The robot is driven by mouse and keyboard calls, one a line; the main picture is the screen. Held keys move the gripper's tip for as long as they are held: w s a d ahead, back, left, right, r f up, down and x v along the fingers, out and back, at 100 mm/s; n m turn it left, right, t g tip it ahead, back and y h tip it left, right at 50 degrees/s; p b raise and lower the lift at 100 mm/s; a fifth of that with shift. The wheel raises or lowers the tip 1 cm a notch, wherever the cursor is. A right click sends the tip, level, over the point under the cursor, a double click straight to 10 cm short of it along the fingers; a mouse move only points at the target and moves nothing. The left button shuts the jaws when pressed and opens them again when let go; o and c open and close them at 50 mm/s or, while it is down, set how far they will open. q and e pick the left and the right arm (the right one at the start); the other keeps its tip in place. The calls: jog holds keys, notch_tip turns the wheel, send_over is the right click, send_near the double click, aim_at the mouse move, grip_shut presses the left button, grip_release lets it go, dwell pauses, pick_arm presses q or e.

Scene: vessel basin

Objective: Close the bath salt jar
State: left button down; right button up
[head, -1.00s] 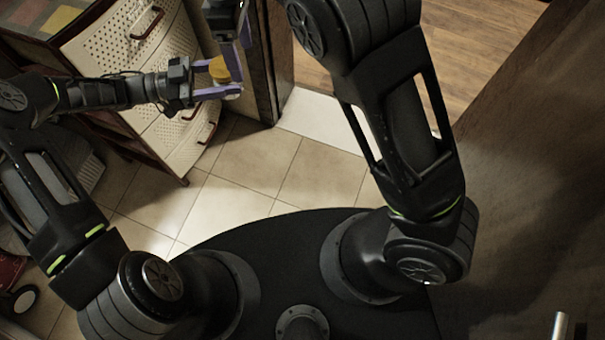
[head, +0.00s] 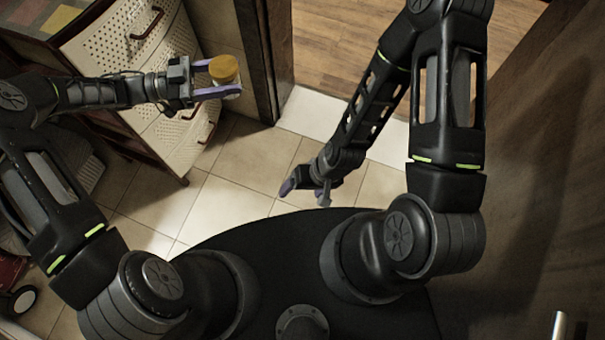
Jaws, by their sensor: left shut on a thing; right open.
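My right gripper (head: 304,193) is open and empty, low in the middle of the view, well apart from the jar.
A cabinet with pale perforated drawers (head: 125,45) and red handles stands at the upper left. A dark door frame (head: 262,60) is right of the jar. A brown wall (head: 540,190) borders the right side. Tiled floor (head: 225,205) lies open between my arms.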

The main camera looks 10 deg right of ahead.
pick_arm(q)
jog(key=shift+r, duration=0.1)
dwell(0.3)
jog(key=s+a+r+n+t+y, duration=0.1)
jog(key=a+n+t, duration=0.3)
jog(key=a+t, duration=0.2)
jog(key=s+a+r+n+t+y, duration=0.1)
jog(key=a+n+t, duration=0.3)
jog(key=a, duration=0.5)
jog(key=shift+a+t+y, duration=0.25)
jog(key=shift+t+y, duration=0.45)
jog(key=shift+t, duration=0.4)
